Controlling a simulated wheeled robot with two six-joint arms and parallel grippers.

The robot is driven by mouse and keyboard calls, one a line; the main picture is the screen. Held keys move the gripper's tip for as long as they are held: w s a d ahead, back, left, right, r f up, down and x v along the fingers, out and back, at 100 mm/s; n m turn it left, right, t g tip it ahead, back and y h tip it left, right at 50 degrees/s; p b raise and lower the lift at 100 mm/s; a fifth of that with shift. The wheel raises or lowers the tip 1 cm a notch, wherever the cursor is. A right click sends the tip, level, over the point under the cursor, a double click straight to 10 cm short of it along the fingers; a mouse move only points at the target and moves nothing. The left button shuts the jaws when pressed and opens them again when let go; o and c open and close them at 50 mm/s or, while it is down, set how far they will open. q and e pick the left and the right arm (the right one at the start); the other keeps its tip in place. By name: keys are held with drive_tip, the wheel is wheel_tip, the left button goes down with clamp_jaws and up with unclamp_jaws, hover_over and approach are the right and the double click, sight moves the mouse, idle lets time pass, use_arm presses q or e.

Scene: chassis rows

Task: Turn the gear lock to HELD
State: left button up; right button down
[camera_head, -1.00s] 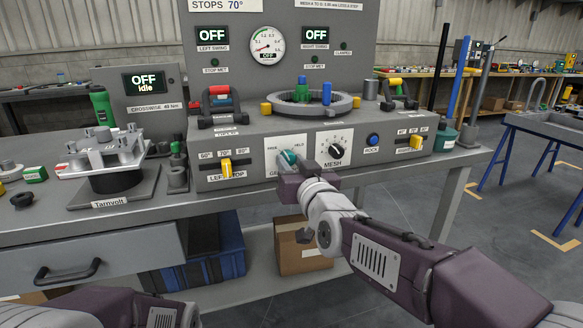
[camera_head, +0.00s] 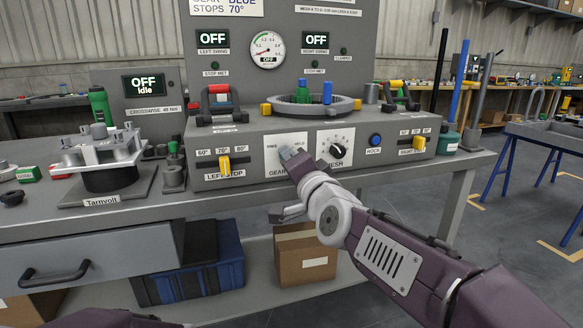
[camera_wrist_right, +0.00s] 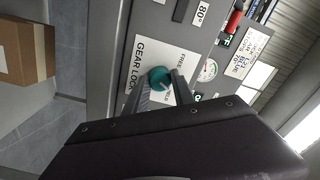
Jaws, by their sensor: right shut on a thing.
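The gear lock is a teal round knob (camera_wrist_right: 159,76) on a white plate (camera_wrist_right: 140,66) marked GEAR LOCK, with FREE and HELD labels. My right gripper (camera_wrist_right: 166,86) has one finger on each side of the knob and is shut on it. In the head view my right gripper (camera_head: 291,154) covers the knob at the front of the grey machine (camera_head: 245,150). I cannot tell which label the knob points to. My left gripper is out of view; only part of my left arm shows at the bottom left.
Right of the plate are the black MESH dial (camera_head: 338,151) and blue ROCK button (camera_head: 375,140). Yellow stop levers stand at left (camera_head: 224,165) and right (camera_head: 419,143). A Tarnvolt fixture (camera_head: 108,165) stands on the bench at left. A cardboard box (camera_head: 305,258) sits on the shelf below.

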drive_tip(key=shift+f+m+b, duration=0.1)
drive_tip(key=shift+m+b, duration=0.35)
drive_tip(key=shift+m, duration=1.15)
drive_tip(key=c, duration=1.1)
unclamp_jaws()
drive_tip(key=shift+o, duration=0.2)
drive_tip(key=p+v, duration=0.7)
drive_tip(key=v, duration=0.2)
